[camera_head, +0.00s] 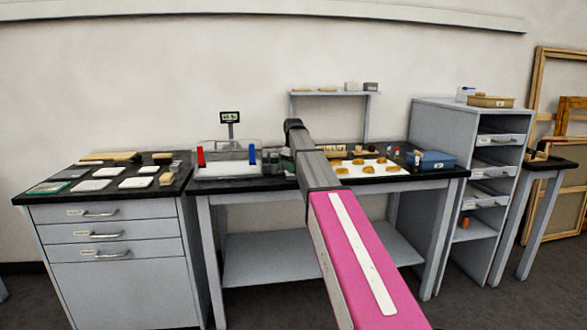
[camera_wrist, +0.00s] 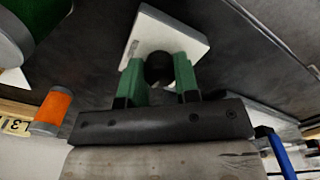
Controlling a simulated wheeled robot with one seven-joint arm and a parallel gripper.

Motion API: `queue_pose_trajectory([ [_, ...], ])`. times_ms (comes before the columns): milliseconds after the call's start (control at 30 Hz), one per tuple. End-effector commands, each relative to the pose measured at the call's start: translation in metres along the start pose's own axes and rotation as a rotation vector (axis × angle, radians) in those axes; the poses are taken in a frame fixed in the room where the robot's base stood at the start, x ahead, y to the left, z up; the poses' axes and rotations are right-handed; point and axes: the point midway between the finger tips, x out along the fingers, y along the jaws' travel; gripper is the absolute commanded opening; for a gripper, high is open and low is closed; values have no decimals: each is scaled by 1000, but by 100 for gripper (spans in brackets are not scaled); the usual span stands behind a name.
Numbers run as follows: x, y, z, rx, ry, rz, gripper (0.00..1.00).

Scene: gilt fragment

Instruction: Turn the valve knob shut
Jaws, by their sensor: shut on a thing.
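The valve knob (camera_wrist: 158,67) is a dark round knob on a white square plate (camera_wrist: 190,41) in the wrist view. My gripper (camera_wrist: 159,74) has two green fingers, one on each side of the knob, and is shut on it. How far the knob is turned cannot be told, as it has no visible mark. In the head view my pink and grey arm reaches over the middle bench, and it hides the knob and the fingers.
An orange cylinder (camera_wrist: 52,110) and a green one (camera_wrist: 38,28) stand left of my fingers in the wrist view. A blue box (camera_head: 431,160) sits at the bench's right.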

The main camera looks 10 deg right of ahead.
Motion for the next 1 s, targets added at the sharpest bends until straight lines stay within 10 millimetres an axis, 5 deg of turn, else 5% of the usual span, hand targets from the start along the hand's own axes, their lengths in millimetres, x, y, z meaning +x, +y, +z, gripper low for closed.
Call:
queue_pose_trajectory([
  [867,-1,0,0,-148,2,2,6],
  [900,-1,0,0,-148,2,1,42],
  [933,-1,0,0,-148,2,1,52],
  [1000,-1,0,0,-147,2,1,55],
])
